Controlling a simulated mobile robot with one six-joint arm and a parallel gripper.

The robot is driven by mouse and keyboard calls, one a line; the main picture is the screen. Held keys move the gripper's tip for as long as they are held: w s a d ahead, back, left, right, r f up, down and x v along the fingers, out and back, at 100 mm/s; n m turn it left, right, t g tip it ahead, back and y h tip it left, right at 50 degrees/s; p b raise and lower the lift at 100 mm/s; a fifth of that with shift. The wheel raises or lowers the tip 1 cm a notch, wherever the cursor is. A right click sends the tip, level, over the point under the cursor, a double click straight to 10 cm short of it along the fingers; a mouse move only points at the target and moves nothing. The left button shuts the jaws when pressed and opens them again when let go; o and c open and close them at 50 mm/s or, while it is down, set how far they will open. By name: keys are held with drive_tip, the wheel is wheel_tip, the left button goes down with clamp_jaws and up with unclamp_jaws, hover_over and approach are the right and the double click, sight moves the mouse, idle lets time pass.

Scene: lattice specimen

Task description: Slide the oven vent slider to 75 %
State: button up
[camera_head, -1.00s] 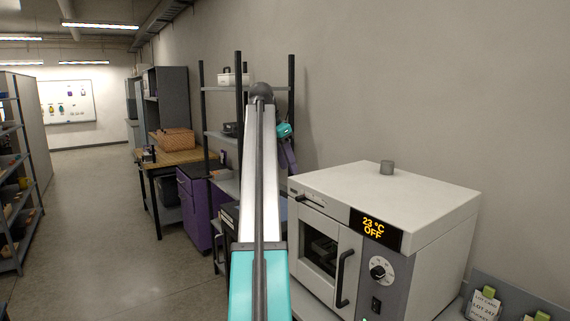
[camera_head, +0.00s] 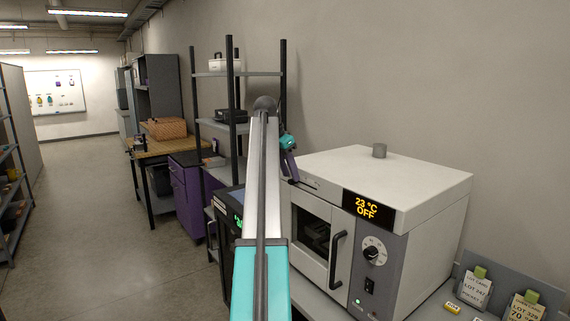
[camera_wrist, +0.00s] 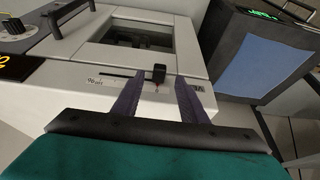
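The oven (camera_head: 410,185) is a white box with a grey control panel, and its display reads 23 °C OFF. Its vent slider (camera_wrist: 158,73) is a small black knob on a dark slot in the front face, above the door, in the wrist view. A red mark shows just below the knob, and small printing lies near both slot ends. My gripper (camera_wrist: 158,82) is open, with its purple fingers on either side of the knob in the picture, apart from it. I cannot tell whether the fingertips reach its depth. In the head view my gripper (camera_head: 291,170) is at the oven's left front corner.
The oven door handle (camera_head: 336,260) and dial (camera_head: 372,252) are right of the slider. A dark shelf rack (camera_head: 232,120) and purple cabinet (camera_head: 190,195) stand to the left. Lot cards (camera_head: 476,287) are at right.

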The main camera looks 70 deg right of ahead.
drive_tip(key=shift+x, duration=0.8)
clamp_jaws()
drive_tip(key=shift+s, duration=0.1)
